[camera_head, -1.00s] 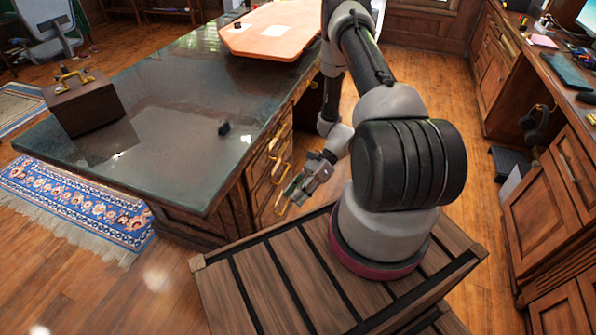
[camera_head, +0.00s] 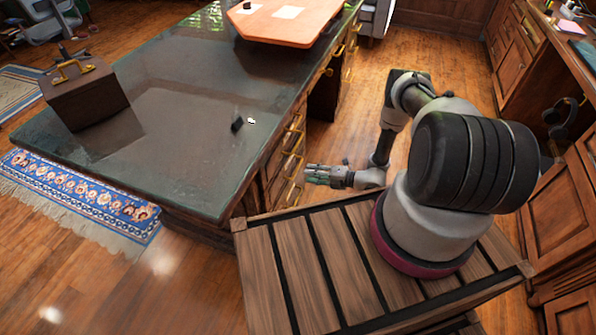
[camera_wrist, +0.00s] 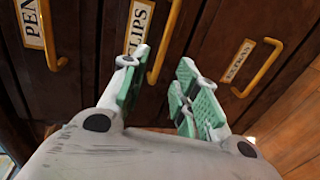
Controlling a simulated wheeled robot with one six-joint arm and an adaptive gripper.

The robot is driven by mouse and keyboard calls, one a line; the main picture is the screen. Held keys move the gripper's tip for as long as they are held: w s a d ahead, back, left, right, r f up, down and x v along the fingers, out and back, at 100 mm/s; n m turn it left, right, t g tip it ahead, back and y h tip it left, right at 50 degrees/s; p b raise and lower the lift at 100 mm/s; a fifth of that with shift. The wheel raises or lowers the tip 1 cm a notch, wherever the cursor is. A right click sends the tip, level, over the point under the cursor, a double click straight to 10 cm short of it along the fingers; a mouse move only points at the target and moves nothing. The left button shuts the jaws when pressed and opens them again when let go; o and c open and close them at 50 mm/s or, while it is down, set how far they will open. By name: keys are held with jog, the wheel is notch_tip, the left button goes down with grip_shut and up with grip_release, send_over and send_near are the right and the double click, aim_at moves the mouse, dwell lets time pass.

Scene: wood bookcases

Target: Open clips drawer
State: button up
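The clips drawer (camera_wrist: 110,25) is a dark wood front in the wrist view; its label (camera_wrist: 139,22) reads "LIPS", with the first letter cut off or hidden. Its long gold handle (camera_wrist: 165,42) shows in the gap between my fingers. I cannot tell whether the fingers reach around it. My gripper (camera_wrist: 160,84) is open and empty, with green pads on both fingers. In the head view my gripper (camera_head: 312,174) is beside the desk's drawer fronts and points left at them. The clips drawer looks shut.
A drawer labelled "PEN" (camera_wrist: 33,22) is on the left and one labelled "EXTRAS" (camera_wrist: 238,60) on the right, each with a gold handle. The stone desk top (camera_head: 170,95) overhangs the drawers. A dark case (camera_head: 88,95) stands on it. Wooden floor (camera_head: 440,70) is open behind my arm.

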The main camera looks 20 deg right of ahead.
aim_at(296, 171)
jog(key=x, duration=0.7)
jog(key=shift+a, duration=0.15)
grip_shut()
